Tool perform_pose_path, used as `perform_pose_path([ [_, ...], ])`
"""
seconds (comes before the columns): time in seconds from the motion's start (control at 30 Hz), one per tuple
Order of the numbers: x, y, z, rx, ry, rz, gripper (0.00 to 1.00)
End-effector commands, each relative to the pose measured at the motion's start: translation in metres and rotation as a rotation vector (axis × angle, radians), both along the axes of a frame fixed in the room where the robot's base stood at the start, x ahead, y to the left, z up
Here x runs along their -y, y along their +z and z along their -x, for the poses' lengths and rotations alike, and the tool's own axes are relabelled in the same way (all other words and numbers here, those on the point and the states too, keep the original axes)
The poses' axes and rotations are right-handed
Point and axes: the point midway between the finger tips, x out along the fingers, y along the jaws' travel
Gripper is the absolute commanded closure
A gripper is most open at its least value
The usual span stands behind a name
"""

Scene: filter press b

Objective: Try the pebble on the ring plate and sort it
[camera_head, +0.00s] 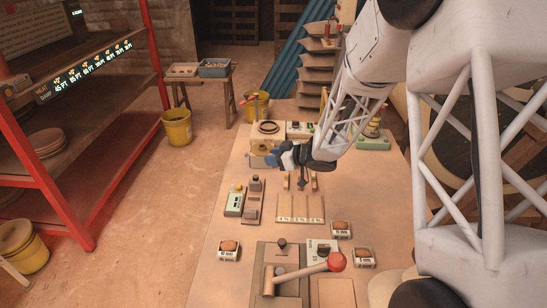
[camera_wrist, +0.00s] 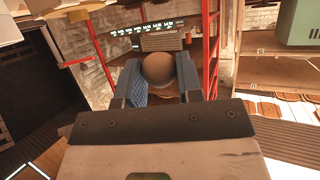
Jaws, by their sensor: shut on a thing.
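My gripper (camera_head: 273,158) hangs over the far left part of the table, its blue fingers pointing left. In the wrist view my gripper (camera_wrist: 160,85) is shut on a round brown pebble (camera_wrist: 158,68), held between the two blue pads. In the head view I cannot make out the pebble clearly at the fingertips. A plate with dark and pale rings (camera_head: 268,127), perhaps the ring plate, lies at the table's far end, just beyond my gripper. Small labelled boxes with brown contents stand on the table: one at left (camera_head: 229,250), one at right (camera_head: 340,228) and another nearer right (camera_head: 363,257).
A lever with a red knob (camera_head: 336,261) stands at the near end. A pale divided board (camera_head: 300,208) lies mid-table, with small devices (camera_head: 235,202) at left. A red-framed shelf (camera_head: 60,205) stands left of the table.

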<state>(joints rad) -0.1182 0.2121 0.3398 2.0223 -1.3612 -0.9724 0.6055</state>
Motion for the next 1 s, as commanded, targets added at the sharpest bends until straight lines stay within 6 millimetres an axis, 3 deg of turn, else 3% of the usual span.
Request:
perform_pose_path([
  [0.3,0.0,0.0,-0.002,0.0,0.0,0.0,0.94],
  [0.47,0.005,0.003,-0.013,0.002,0.0,-0.002,0.94],
  [1.0,0.059,0.027,-0.121,0.002,-0.001,-0.004,0.94],
])
